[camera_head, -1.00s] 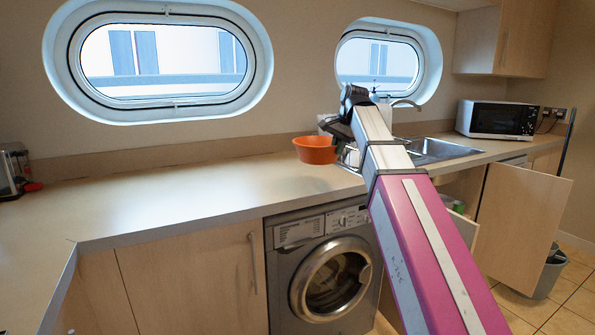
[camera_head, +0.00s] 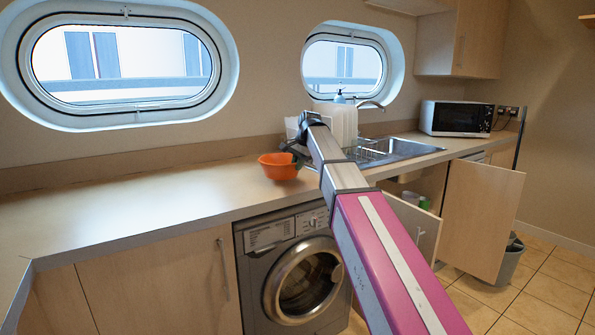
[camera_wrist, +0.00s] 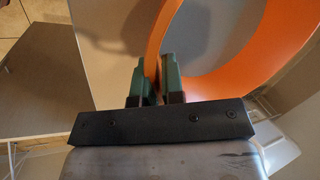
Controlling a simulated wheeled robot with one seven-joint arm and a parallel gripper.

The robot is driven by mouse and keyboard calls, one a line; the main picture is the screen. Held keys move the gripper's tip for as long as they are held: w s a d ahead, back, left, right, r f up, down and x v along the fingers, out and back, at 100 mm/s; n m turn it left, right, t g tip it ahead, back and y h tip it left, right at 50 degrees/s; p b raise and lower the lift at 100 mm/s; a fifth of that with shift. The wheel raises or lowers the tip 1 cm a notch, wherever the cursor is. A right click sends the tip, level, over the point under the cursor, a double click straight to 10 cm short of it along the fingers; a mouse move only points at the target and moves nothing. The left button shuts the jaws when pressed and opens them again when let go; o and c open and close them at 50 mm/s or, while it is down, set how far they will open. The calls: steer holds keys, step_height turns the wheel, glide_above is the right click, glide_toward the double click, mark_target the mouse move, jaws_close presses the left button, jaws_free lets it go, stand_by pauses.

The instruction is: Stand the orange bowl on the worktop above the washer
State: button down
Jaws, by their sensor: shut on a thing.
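The orange bowl (camera_head: 277,167) appears over the worktop (camera_head: 150,200), above and slightly left of the washer (camera_head: 300,275) in the head view. My gripper (camera_head: 298,153) is at the bowl's right side, partly hidden by my own arm. In the wrist view my gripper (camera_wrist: 154,82) has its two green fingers on either side of the rim of the bowl (camera_wrist: 200,85), shut on it. The bowl looks upright. I cannot tell whether its base touches the worktop.
A cupboard door (camera_head: 482,218) stands open below. The worktop left of the bowl is clear.

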steer(key=shift+f, duration=1.1)
steer(key=c, duration=1.2)
jaws_free()
steer(key=shift+f, duration=0.1)
steer(key=shift+c, duration=0.2)
steer(key=v, duration=1.2)
